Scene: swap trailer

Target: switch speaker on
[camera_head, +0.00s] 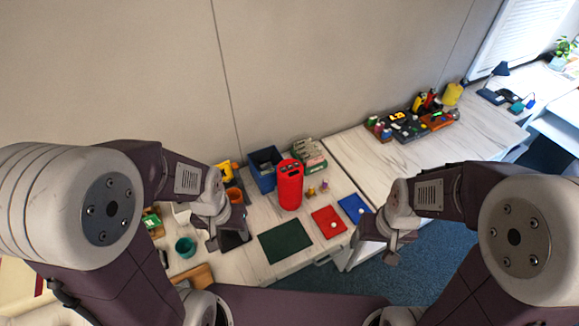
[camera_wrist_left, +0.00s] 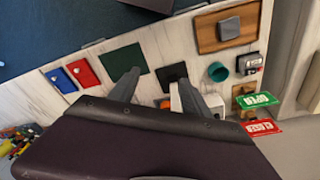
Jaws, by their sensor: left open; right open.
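The speaker appears to be the red upright cylinder (camera_head: 289,185) with dark marks on its top, standing on the white wooden table in the head view. Whether it is on cannot be told. I cannot make it out in the left wrist view. My left gripper (camera_head: 234,238) is left of the speaker, apart from it, near a dark mat. Its two open fingers show in the left wrist view (camera_wrist_left: 157,88), with nothing held between them. My right gripper (camera_head: 380,246) is open and empty, to the right of the speaker, by the table's front edge.
A blue bin (camera_head: 263,171) stands behind the speaker. A dark green mat (camera_head: 285,241), red mat (camera_head: 328,222) and blue mat (camera_head: 353,208) lie in front. A teal cup (camera_head: 185,247) stands at left. A bare tabletop (camera_head: 372,166) lies to the right.

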